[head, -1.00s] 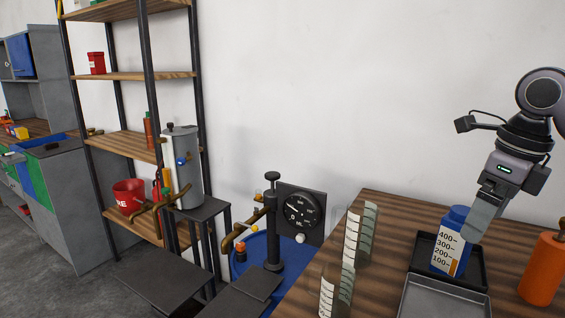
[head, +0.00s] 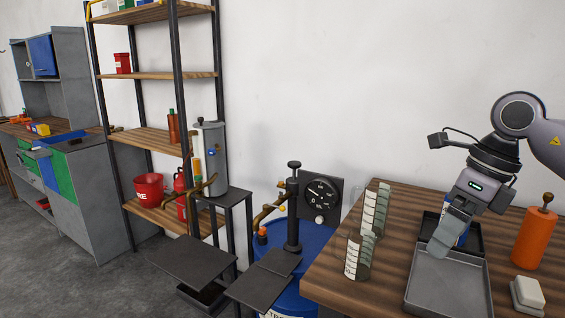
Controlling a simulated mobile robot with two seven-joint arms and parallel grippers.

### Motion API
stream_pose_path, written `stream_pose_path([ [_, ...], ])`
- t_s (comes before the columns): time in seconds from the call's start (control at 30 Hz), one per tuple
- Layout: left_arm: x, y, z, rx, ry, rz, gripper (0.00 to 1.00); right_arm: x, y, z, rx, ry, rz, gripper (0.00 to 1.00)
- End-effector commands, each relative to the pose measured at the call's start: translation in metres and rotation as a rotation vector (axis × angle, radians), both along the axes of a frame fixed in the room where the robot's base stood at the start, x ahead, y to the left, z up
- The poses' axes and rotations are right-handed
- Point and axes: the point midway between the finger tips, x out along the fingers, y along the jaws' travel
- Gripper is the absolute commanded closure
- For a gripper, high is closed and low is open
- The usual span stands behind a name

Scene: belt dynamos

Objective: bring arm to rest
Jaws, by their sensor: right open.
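My right gripper (head: 438,246) reaches down from the upper right over the wooden table, its fingers pointing down and to the left. It is open, though the gap between the fingers is hard to see from this side. A blue container (head: 462,236) stands in the black tray (head: 474,238) behind the fingers and is mostly hidden by them. The fingertips appear over the near grey tray (head: 450,290); I cannot tell whether they touch the container. My left gripper is not in view.
An orange bottle (head: 534,238) and a white block (head: 527,292) are at the right. A blue drum (head: 305,242) with a pump and gauge (head: 322,194) stands left of the table.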

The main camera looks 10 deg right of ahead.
Motion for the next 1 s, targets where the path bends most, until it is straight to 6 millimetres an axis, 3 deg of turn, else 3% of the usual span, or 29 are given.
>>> stream_pose_path([
  [0.1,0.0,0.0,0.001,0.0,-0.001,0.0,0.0,0.003,0.05,-0.027,0.159,0.03,0.079,0.0],
  [0.3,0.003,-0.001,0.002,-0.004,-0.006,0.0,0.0,-0.007,0.142,-0.06,0.526,0.103,0.154,0.0],
  [0.53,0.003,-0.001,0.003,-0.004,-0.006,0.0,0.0,-0.025,0.226,-0.069,1.012,0.232,0.077,0.0],
  [0.63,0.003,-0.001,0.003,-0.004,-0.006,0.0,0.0,-0.028,0.247,-0.067,1.218,0.298,-0.017,0.0],
  [0.77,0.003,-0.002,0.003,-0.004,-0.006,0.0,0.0,-0.024,0.262,-0.066,1.469,0.387,-0.195,0.0],
  [0.87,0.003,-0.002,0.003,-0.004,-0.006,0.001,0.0,-0.017,0.263,-0.072,1.642,0.457,-0.375,0.0],
  [1.0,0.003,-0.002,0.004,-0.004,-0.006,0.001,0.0,-0.004,0.251,-0.094,1.842,0.553,-0.686,0.0],
])
